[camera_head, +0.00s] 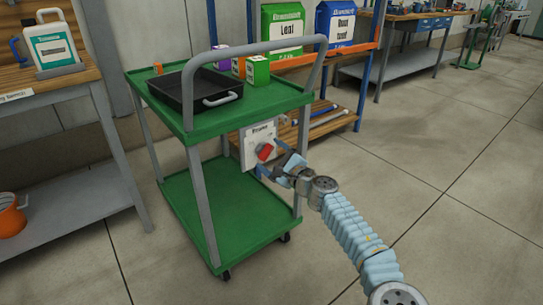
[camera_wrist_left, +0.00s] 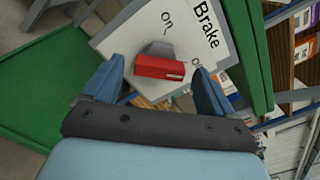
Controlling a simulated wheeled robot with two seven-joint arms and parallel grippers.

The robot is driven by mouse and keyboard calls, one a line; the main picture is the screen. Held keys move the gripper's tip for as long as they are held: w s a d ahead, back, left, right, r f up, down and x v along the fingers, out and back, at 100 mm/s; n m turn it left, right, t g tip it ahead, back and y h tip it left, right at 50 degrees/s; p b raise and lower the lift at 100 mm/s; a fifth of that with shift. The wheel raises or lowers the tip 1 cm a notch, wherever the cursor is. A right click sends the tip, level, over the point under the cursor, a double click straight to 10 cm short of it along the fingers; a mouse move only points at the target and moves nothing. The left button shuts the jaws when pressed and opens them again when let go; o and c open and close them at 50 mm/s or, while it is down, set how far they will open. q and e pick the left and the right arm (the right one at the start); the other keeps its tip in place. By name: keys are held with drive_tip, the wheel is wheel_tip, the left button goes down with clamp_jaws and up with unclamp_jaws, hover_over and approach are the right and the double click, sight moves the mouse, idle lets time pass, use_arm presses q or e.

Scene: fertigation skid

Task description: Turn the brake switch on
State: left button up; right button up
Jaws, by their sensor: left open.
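The brake switch is a red knob (camera_wrist_left: 160,67) on a pale panel (camera_wrist_left: 172,25) marked "Brake". In the wrist view one "on" mark is above the knob; a second mark beside it is partly hidden by a finger. In the head view the red knob (camera_head: 265,152) shows on the panel (camera_head: 251,143) hung at the end of the green cart. My left gripper (camera_head: 276,163) is at the panel. In the wrist view my left gripper (camera_wrist_left: 158,80) is open, with a blue finger on either side of the knob; contact cannot be told. My right gripper is not in view.
The green cart (camera_head: 178,120) has a grey handle and carries a black tray (camera_head: 193,92) and small boxes (camera_head: 257,71). A wooden shelf (camera_head: 325,122) with bags is behind it. A workbench (camera_head: 75,84) stands at left. The floor at right is clear.

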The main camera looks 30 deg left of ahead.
use_arm(q)
drive_tip(key=shift+a, duration=0.2)
drive_tip(key=shift+c, duration=0.5)
drive_tip(key=c, duration=1)
drive_tip(key=shift+o, duration=0.2)
